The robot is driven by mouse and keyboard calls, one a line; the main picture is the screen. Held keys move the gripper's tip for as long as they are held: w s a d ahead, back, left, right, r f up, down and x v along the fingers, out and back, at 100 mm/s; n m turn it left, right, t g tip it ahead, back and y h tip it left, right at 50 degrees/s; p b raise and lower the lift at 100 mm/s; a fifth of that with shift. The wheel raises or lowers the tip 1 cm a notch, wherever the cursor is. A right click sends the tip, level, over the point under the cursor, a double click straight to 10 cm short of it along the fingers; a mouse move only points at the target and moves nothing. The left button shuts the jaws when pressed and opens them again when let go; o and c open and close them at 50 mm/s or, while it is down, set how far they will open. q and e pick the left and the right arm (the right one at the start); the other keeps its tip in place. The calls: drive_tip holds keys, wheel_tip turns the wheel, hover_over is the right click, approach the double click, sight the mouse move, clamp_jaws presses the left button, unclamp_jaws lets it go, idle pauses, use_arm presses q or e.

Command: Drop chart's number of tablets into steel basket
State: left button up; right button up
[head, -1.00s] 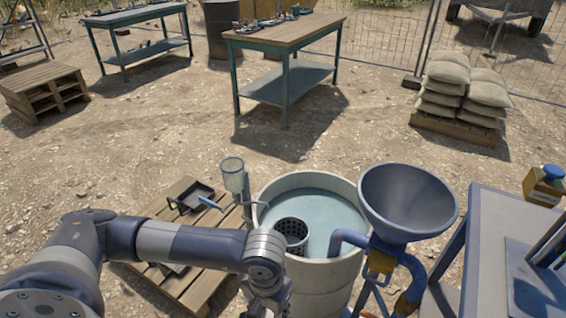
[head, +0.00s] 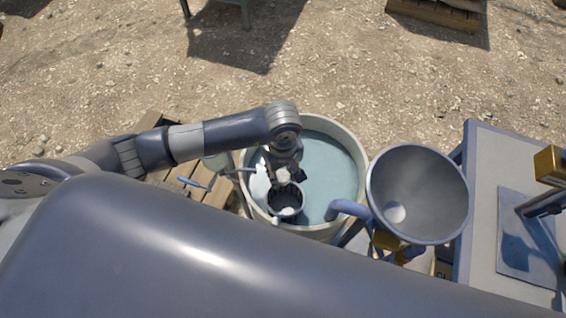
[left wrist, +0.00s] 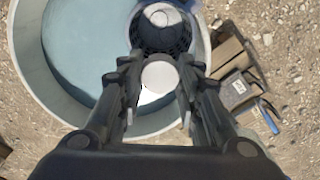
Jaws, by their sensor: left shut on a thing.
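The steel basket (head: 286,211) is a dark perforated cup hanging inside the round tank (head: 357,150) near its front rim. It also shows at the top of the left wrist view (left wrist: 142,38), with a pale round tablet (left wrist: 160,17) inside. My left gripper (head: 288,177) is over the tank beside the basket, pointing down. In the left wrist view its fingers are shut on a white round tablet (left wrist: 159,76), which shows just in front of the basket's near rim. My right gripper is out of view. No chart shows.
A large grey funnel (head: 420,190) with a blue pipe stands right of the tank. A grey table (head: 485,190) is further right. A wooden pallet (head: 212,192) lies left of the tank. A large grey part of mine fills the foreground.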

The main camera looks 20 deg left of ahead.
sight(283, 182)
use_arm(q)
drive_tip(key=shift+d, duration=0.1)
drive_tip(key=shift+f, duration=0.3)
wheel_tip(283, 182, down, 6)
drive_tip(key=b, duration=0.3)
drive_tip(key=shift+w+r+b, duration=0.15)
drive_tip(key=shift+r+b, duration=0.1)
drive_tip(key=shift+b, duration=0.05)
drive_tip(key=o, duration=1.1)
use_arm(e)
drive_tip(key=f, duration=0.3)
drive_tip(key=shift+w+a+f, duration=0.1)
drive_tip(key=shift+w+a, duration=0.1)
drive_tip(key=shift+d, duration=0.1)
